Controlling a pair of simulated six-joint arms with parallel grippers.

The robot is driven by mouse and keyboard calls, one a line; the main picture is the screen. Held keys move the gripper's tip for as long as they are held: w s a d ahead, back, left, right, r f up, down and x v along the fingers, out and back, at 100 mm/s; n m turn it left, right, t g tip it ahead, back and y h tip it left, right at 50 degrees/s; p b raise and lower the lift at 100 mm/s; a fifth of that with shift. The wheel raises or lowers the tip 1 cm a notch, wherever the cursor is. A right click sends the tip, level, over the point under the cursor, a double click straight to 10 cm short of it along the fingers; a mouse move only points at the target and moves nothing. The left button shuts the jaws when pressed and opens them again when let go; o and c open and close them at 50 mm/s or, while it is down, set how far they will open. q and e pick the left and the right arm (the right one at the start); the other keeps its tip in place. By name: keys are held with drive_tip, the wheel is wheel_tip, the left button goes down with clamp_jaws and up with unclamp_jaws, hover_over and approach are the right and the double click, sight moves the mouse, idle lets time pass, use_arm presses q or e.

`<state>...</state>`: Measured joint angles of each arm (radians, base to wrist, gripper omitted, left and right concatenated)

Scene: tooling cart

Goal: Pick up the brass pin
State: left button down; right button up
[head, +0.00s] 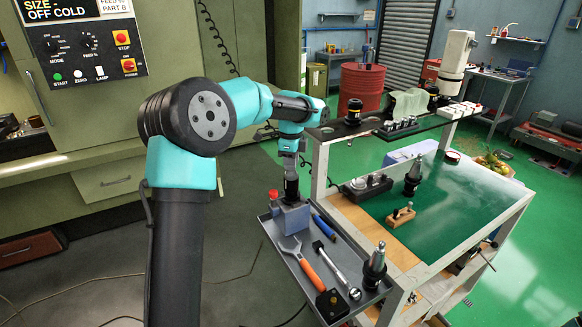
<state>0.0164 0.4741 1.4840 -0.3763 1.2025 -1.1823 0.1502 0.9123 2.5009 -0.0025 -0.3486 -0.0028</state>
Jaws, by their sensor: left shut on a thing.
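My left arm reaches in from the left, and its dark gripper (291,196) points down over a blue-grey block (293,219) on the grey side tray (275,240). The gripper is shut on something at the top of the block. The fingers hide what they hold, and I cannot make out a brass pin there or tell whether the held thing is still in the block. A small wooden block (400,217) with short upright pieces stands on the cart's green top, but their material is too small to tell. My right gripper is not in view.
The tray also holds a red-capped item (273,195), an orange-handled wrench (303,262), a blue-handled tool (325,228), a steel hammer-like tool (335,264) and a tool holder (375,262). Another holder (413,177) stands on the green cart top (455,205), which is mostly clear.

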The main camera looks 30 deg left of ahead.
use_arm(q)
drive_tip(key=shift+r, duration=1.85)
drive_tip(key=s+d+r, duration=0.1)
drive_tip(key=s+d, duration=0.7)
drive_tip(key=s, duration=0.5)
drive_tip(key=shift+s+d+r, duration=0.15)
drive_tip(key=shift+s, duration=0.2)
drive_tip(key=shift+w, duration=0.1)
